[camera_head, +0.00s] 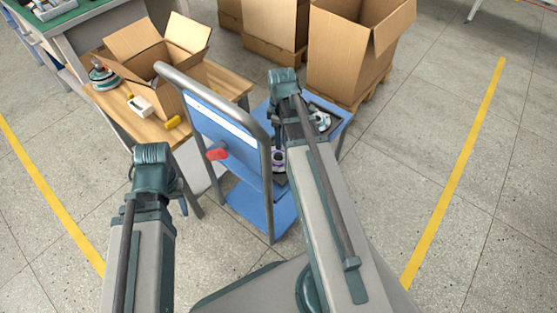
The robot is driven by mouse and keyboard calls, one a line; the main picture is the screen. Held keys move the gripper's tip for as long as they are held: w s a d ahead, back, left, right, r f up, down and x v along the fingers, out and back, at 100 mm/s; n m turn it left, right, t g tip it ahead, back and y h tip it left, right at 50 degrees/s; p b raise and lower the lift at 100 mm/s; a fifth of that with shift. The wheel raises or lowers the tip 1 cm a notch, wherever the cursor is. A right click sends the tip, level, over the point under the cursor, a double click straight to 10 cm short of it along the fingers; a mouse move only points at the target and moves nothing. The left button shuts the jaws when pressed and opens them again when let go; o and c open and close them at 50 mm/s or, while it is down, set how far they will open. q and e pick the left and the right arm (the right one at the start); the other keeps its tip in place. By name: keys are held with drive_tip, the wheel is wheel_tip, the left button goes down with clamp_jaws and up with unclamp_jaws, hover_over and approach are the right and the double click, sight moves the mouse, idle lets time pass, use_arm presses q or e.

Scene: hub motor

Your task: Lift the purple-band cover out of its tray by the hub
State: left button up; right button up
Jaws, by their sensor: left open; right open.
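The purple-band cover (279,155) shows as a small purple and pale ring on the blue cart, in a dark tray (281,181). My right arm and the cart's handle frame hide much of both. My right gripper (277,121) is open, above and behind the cover in the picture; its fingers are small and I cannot tell its exact height. My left gripper (182,203) is open and empty, left of the cart and apart from the cover.
The blue cart (262,207) has a grey handle frame (180,77) beside my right arm. Another dark tray with a metal part (321,121) lies at the cart's far end. A wooden table (218,81) with an open carton (150,60) stands left. Floor on the right is clear.

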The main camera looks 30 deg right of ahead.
sight(282, 150)
wheel_tip(282, 150, down, 5)
drive_tip(key=b, duration=0.4)
drive_tip(key=shift+d, duration=0.15)
drive_tip(key=shift+r, duration=0.15)
clamp_jaws()
